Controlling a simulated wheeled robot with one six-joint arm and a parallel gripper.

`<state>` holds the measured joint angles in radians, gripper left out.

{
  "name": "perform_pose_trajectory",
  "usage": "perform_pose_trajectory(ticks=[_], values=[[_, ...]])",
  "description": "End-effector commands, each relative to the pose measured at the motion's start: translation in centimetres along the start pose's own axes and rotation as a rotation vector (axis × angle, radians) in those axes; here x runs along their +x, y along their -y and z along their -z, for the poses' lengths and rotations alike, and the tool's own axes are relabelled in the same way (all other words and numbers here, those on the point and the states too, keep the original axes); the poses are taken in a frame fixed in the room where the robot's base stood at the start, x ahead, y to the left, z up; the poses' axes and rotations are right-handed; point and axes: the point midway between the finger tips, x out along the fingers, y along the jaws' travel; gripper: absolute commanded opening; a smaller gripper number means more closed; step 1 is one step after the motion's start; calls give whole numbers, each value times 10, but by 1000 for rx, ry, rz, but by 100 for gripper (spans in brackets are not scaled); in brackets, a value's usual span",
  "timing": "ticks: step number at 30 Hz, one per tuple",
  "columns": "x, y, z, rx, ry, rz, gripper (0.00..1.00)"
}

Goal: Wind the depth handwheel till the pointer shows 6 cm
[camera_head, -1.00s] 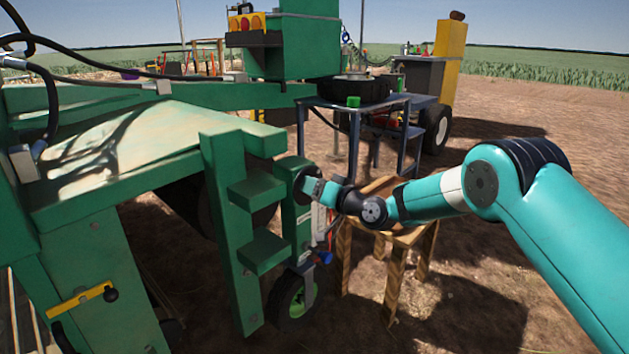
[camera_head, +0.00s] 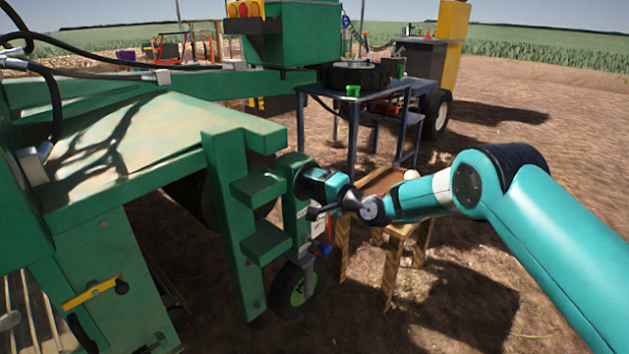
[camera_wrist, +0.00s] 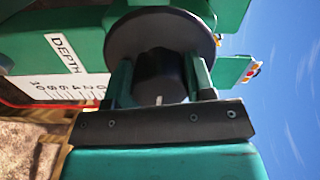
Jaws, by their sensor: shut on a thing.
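The depth handwheel is a dark round disc with a thick black hub (camera_wrist: 160,78) in the wrist view. In the head view the handwheel's dark edge (camera_head: 299,183) shows on the green post, mostly behind my gripper (camera_head: 314,182). In the wrist view my gripper (camera_wrist: 161,80) is shut on the hub, one finger on each side. A white depth scale (camera_wrist: 62,84) lies left of the wheel, marked from 0 near the wheel to 10 at the far end. I cannot make out the pointer or its reading.
Green steps (camera_head: 262,188) stand left of the post, and a small wheel (camera_head: 293,290) is below it. A wooden stand (camera_head: 388,235) is close under my arm. A blue table (camera_head: 352,98) stands behind. Bare soil is free at the right.

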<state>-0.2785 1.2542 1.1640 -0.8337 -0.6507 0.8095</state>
Motion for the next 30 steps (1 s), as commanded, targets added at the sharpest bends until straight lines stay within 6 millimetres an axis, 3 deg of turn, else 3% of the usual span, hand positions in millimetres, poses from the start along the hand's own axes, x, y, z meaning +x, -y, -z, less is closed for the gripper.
perform_pose_trajectory(ticks=[22, 23, 25, 30], values=[[-1, -2, 1, 87, -2, -2, 26], [-1, -2, 1, 87, -2, -2, 56], [-1, -2, 1, 87, -2, -2, 72], [0, -1, 0, 86, 0, -1, 75]])
